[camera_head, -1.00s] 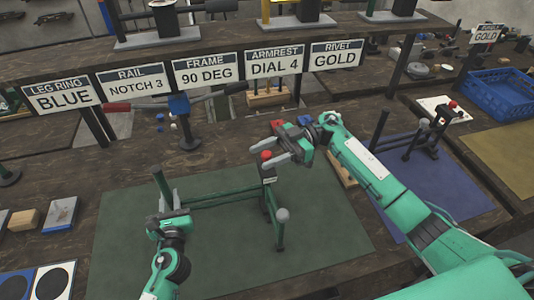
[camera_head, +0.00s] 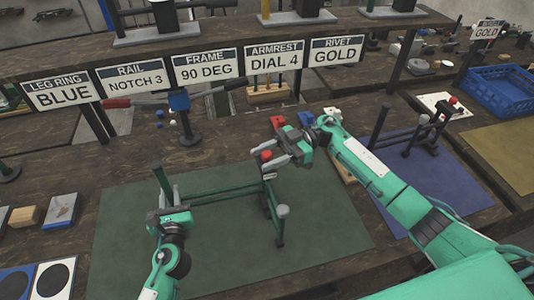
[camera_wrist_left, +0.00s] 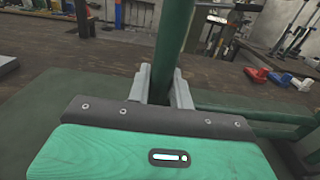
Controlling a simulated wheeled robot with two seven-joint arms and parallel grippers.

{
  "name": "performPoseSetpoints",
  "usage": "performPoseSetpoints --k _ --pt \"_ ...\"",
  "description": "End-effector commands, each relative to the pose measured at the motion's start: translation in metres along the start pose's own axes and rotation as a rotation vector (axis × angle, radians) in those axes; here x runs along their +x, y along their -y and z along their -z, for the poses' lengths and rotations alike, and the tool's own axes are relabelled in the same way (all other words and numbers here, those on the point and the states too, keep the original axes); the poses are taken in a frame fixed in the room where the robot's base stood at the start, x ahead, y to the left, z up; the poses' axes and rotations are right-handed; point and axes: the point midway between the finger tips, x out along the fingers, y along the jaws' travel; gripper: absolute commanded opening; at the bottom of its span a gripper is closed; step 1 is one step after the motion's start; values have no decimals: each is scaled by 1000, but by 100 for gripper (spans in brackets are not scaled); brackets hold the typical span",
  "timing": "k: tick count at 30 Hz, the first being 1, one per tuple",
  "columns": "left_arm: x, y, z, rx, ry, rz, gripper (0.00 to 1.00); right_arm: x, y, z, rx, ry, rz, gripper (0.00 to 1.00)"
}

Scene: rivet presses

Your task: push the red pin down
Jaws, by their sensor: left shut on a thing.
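The red pin (camera_head: 266,155) stands up at the top of a block on the green frame (camera_head: 222,192), which rests on a dark green mat. My left gripper (camera_head: 167,197) is shut on the frame's upright green post at the left. The left wrist view shows its grey fingers (camera_wrist_left: 160,85) on either side of this post (camera_wrist_left: 173,45). My right gripper (camera_head: 270,153) comes in from the right at the red pin, with its fingers spread. Whether a finger touches the pin cannot be told. The pin's lower part is hidden.
Red (camera_head: 278,122) and blue (camera_head: 306,118) small parts lie behind my right gripper. A second frame (camera_head: 425,133) stands on a blue mat (camera_head: 450,185) at the right. A row of signs stands along the back. The green mat's front (camera_head: 310,255) is clear.

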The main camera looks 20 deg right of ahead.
Motion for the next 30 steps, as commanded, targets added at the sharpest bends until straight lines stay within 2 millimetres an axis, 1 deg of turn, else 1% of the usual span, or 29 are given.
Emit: performPoseSetpoints --k 8,11,14,24,27,30 --pt "0 0 -1 -2 2 -1 0 0 0 2 -3 -2 1 47" --pt "0 0 -1 -2 2 -1 0 -5 -1 2 -3 0 0 47" --pt "0 0 -1 -2 2 -1 0 -18 -1 3 -3 1 -2 47" --pt "0 0 -1 -2 2 -1 0 -89 -1 1 0 0 -2 47" --pt "0 0 -1 -2 2 -1 0 -105 -1 1 -2 1 -2 47" --pt "0 0 -1 -2 2 -1 0 -115 -1 1 -1 -1 -1 47"
